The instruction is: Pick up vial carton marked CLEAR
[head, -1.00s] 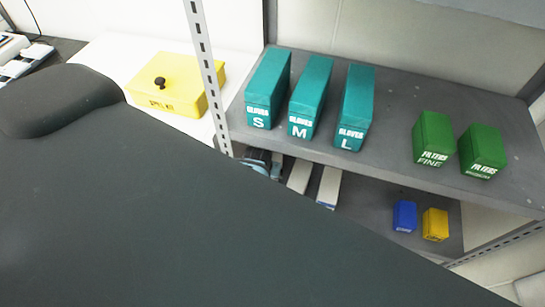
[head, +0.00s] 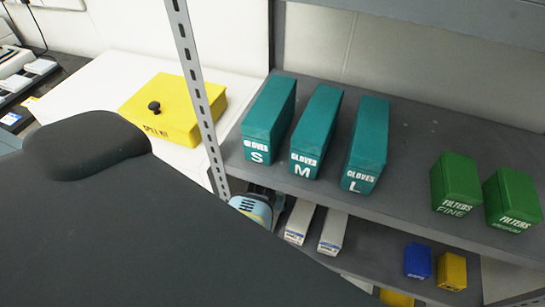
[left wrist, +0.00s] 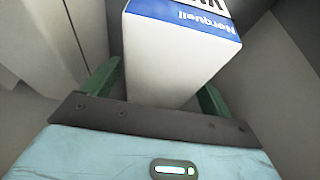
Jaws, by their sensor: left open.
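In the left wrist view a white carton (left wrist: 165,60) with a blue band reading "Norquell" stands between the two green fingers of my left gripper (left wrist: 157,92). The jaws are open, one finger on each side of the carton. Black lettering above the band is cut off, so I cannot read CLEAR. In the head view the light-blue body of my left gripper (head: 252,207) is at the lower shelf's left end, beside two white cartons (head: 299,222) and (head: 332,232). Their labels are too small to read. My right gripper is out of view.
The upper shelf (head: 410,185) holds teal glove boxes (head: 316,130) and green filter boxes (head: 456,184). Blue (head: 417,261) and yellow (head: 452,271) boxes stand on the lower shelf. A perforated post (head: 197,95) rises near my left gripper. A yellow case (head: 185,110) lies left.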

